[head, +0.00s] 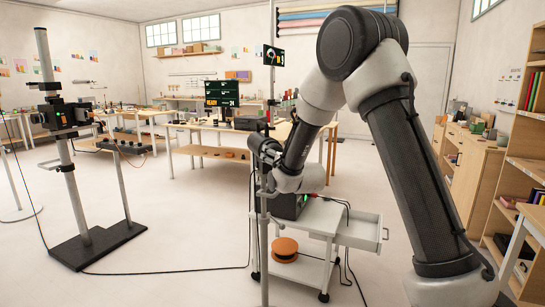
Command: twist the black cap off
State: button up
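I cannot make out a black cap or the thing it belongs to in the head view. My arm comes down from the upper right, and its wrist hangs over a small white trolley (325,217).
A dark box (290,206) with a green light stands on the trolley; its drawer (360,233) is pulled out at the right. A grey stand (98,245) with cables is at left. Wooden shelves (525,150) line the right. Floor between is open.

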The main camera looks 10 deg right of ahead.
dwell(0.4)
jog(key=o, duration=1.2)
jog(key=s, duration=0.4)
jog(key=s+d, duration=0.1)
jog(key=s, duration=0.3)
jog(key=s+d, duration=0.1)
jog(key=s, duration=0.3)
jog(key=shift+w, duration=0.1)
